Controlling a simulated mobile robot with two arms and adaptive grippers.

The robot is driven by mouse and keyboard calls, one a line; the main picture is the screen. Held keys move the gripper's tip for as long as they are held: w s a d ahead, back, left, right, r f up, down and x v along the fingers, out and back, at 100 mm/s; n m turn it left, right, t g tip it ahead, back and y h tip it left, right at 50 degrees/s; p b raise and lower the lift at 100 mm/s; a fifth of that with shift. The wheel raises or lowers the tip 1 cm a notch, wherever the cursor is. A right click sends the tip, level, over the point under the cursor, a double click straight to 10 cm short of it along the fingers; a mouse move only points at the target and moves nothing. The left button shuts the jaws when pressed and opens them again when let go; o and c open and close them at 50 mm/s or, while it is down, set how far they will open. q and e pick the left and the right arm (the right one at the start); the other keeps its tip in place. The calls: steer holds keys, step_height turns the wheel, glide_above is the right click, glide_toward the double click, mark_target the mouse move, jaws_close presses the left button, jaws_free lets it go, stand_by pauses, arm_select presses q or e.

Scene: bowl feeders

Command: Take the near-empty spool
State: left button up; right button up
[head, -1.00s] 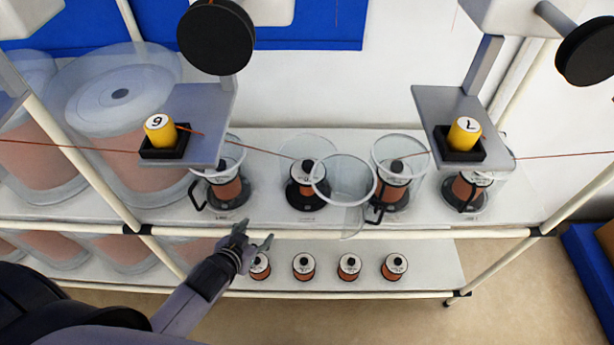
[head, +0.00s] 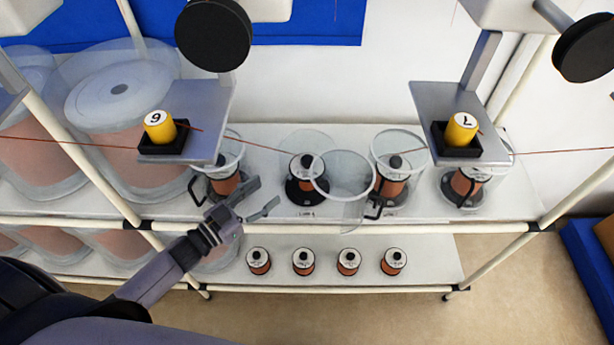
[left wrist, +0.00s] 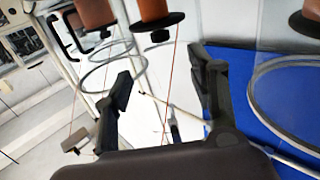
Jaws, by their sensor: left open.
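Several copper spools stand on the upper shelf in clear bowl feeders. The second spool from the left (head: 305,172) sits on a black base with its clear bowl (head: 345,176) swung aside to the right. It shows only a little copper, though I cannot be sure how much is wound on it. My left gripper (head: 266,193) is open and empty at the shelf's front edge, to the left of this spool and apart from it. In the left wrist view, my open gripper (left wrist: 162,68) has a spool (left wrist: 153,10) beyond its fingers at the top. My right gripper is out of view.
Another feeder spool (head: 224,184) stands close behind my left gripper, with a black handle beside it. Several spools (head: 303,261) line the lower shelf (head: 430,262). A white rail (head: 400,228) runs along the upper shelf's front. Grey brackets (head: 205,100) hang above.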

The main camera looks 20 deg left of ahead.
mark_target(303, 163)
arm_select(q)
steer(key=b+x, duration=0.2)
steer(key=x, duration=0.8)
steer(key=shift+w+f+b, duration=0.15)
steer(key=shift+w+b, duration=0.1)
steer(key=shift+b, duration=0.1)
steer(key=b+x, duration=0.1)
steer(key=x, duration=0.4)
steer(key=shift+w+d+b, duration=0.15)
steer(key=shift+b, duration=0.25)
steer(key=shift+c, duration=0.3)
jaws_close()
steer(key=shift+r, duration=0.25)
